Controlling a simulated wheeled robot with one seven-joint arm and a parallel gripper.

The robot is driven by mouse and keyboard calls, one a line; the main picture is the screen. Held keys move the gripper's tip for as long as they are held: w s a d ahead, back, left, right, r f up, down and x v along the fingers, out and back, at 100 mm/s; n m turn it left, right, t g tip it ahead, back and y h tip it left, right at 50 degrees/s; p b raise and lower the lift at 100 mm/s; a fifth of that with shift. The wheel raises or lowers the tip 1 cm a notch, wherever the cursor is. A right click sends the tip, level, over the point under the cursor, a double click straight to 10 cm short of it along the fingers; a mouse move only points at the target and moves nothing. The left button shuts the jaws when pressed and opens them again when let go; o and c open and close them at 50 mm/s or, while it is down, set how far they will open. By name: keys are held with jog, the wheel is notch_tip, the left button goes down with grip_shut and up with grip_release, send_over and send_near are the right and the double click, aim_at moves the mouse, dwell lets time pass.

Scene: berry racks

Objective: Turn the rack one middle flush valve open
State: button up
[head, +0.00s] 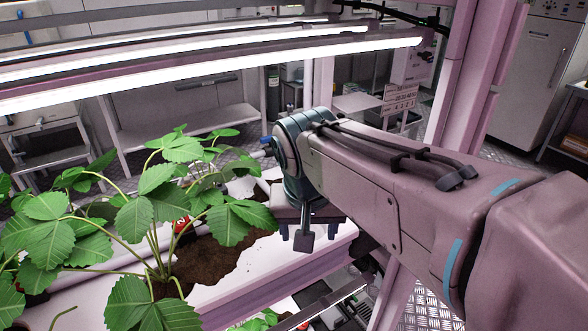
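My arm reaches in from the right of the head view. My gripper (304,236) hangs from the wrist over the edge of a white planting trough (245,291), to the right of the strawberry plants. Its fingers are small, dark and partly covered by the wrist, so I cannot tell how far apart they are. I cannot make out the rack one middle flush valve; my arm and the leaves cover part of the trough. A small blue piece (266,140) shows at the left of my wrist, and I cannot tell what it belongs to.
Strawberry plants (155,205) with broad leaves fill the left, close to my gripper. Bright lamp bars (210,72) cross above them. A pink rack post (468,75) stands behind my arm. Another level with leaves (258,321) lies below. A white cabinet (522,85) stands at the back right.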

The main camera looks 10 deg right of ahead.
jog(key=w+a+m+b, duration=0.1)
jog(key=b, duration=0.1)
jog(key=w+a+r+m+h+b, duration=0.1)
jog(key=w+m, duration=0.1)
jog(key=w+a+r+m+b, duration=0.1)
jog(key=w+a+b, duration=0.1)
jog(key=shift+h+b, duration=0.3)
jog(key=shift+w+a+r+m, duration=0.1)
jog(key=shift+a+r+m, duration=0.15)
jog(key=shift+m, duration=0.15)
jog(key=shift+w+d+r+t, duration=0.1)
jog(key=shift+w+r+t, duration=0.1)
jog(key=shift+t, duration=0.1)
jog(key=w+d, duration=0.2)
jog(key=w, duration=0.1)
jog(key=w+d, duration=0.2)
jog(key=w, duration=0.1)
jog(key=w+d, duration=0.2)
jog(key=d, duration=0.1)
jog(key=shift+w+d+r+p, duration=0.1)
jog(key=shift+w+p, duration=0.2)
jog(key=shift+w, duration=0.1)
jog(key=shift+w+d+f, duration=0.2)
jog(key=shift+w+f, duration=0.05)
jog(key=shift+f, duration=0.35)
jog(key=c, duration=1)
